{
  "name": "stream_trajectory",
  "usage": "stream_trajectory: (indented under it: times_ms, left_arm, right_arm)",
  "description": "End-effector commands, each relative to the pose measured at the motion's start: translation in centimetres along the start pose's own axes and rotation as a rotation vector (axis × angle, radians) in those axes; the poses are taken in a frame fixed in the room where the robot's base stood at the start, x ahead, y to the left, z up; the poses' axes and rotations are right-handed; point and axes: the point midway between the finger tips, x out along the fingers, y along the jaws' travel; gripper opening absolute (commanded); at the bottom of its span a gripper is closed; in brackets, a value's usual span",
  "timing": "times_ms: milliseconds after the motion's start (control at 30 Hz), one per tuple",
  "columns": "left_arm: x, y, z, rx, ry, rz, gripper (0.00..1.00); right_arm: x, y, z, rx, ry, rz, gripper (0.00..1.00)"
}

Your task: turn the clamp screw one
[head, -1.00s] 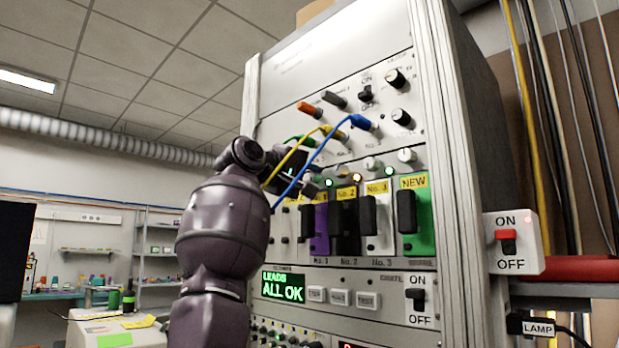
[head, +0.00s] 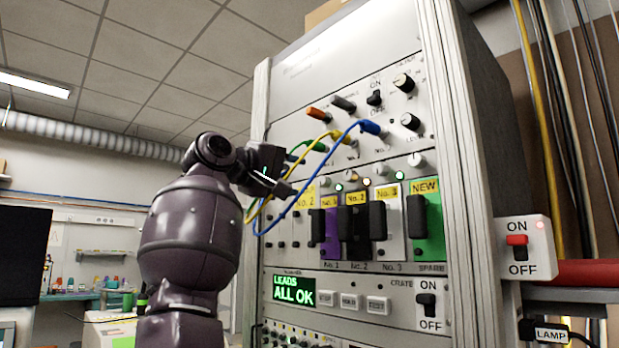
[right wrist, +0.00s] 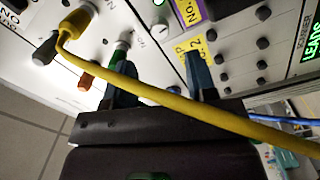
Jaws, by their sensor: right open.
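The clamp screw one is a small pale round knob (head: 325,182) on the rack panel, above the No. 1 module (head: 331,228). In the right wrist view what looks like the same knob (right wrist: 160,29) lies just beyond the fingertips, beside a lit green lamp and the yellow No. 1 label. My right gripper (head: 284,188) is left of the knob and in front of the panel, open and empty. Its two dark fingers (right wrist: 160,72) stand apart, pointing at the panel, and I see no contact with the knob. My left gripper is not in view.
A yellow cable (right wrist: 190,104) crosses in front of my right fingers. A blue cable (head: 333,150) hangs in a loop beside the gripper, and a green plug (right wrist: 117,57) sits near one finger. A display (head: 294,291) reads LEADS ALL OK.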

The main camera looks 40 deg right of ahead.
Motion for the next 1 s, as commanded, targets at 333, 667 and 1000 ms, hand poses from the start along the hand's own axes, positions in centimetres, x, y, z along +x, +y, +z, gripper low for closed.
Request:
stream_trajectory:
  times_ms: [333,667,1000]
  left_arm:
    - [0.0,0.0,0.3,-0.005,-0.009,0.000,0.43]
    - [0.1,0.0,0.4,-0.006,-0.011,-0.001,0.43]
    - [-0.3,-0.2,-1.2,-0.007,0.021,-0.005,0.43]
  right_arm:
    - [-3.1,-0.1,0.0,-0.001,-0.001,0.000,0.52]
    - [-3.1,-0.1,0.0,-0.001,-0.001,0.000,0.52]
    - [-3.2,2.7,0.7,0.026,-0.001,0.001,0.52]
